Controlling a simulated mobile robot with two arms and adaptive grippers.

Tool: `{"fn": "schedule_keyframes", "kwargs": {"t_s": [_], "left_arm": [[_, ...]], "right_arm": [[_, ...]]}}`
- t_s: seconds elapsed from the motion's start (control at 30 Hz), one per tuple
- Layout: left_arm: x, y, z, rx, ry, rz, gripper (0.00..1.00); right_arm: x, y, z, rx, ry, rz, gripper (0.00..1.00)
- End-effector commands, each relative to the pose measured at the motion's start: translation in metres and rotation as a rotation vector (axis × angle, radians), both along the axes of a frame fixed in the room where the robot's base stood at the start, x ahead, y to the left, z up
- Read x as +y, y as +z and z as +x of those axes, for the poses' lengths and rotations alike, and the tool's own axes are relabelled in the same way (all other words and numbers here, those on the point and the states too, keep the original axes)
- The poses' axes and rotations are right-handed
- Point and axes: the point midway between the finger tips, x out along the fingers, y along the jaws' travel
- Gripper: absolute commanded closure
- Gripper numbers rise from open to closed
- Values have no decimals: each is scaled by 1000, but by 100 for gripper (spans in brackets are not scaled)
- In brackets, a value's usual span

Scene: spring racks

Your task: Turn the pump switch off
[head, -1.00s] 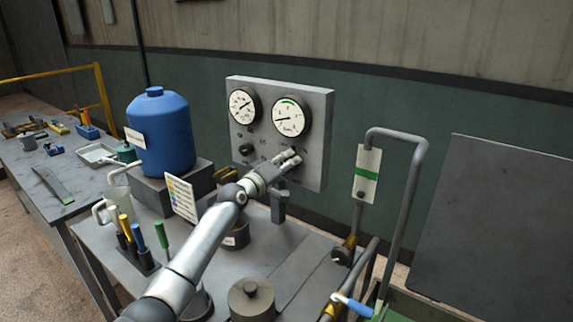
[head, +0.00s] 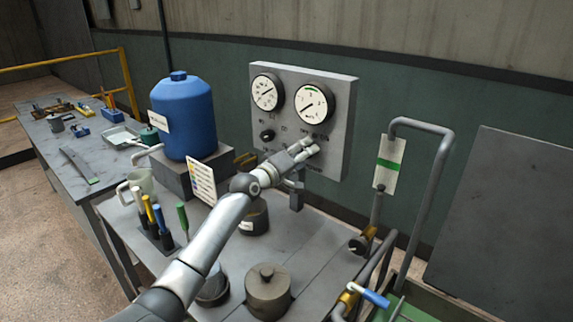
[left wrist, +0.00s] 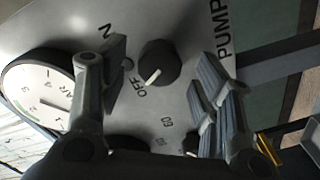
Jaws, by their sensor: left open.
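The pump switch is a round black knob (left wrist: 158,62) on the grey gauge panel (head: 343,90), next to the "PUMP" label (left wrist: 222,30). Its white mark points toward the "OFF" label (left wrist: 140,88). My left gripper (head: 308,147) is at the panel's lower right and hides the knob in the head view. In the left wrist view the left gripper (left wrist: 163,72) is open, with its fingers apart on either side of the knob and nothing held. I cannot tell whether a finger touches it. My right gripper is not in view.
Two gauges (head: 267,92) (head: 311,103) and another black knob (head: 267,135) are on the panel. A blue tank (head: 182,115) stands left of it. A lidded pot (head: 267,290) and several upright-handled tools (head: 158,220) are on the bench. Bent pipes (head: 445,170) rise at the right.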

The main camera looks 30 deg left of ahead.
Motion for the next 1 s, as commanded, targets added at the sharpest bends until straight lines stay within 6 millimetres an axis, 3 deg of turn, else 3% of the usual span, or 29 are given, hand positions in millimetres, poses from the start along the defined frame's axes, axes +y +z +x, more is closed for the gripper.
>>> {"fn": "schedule_keyframes", "kwargs": {"t_s": [0.3,0.5,1.0], "left_arm": [[8,0,-59,2,0,1,42],[11,1,-84,1,0,-1,42],[12,2,-93,0,0,-1,42]], "right_arm": [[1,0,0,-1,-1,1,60],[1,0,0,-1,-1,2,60],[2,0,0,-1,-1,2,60]]}}
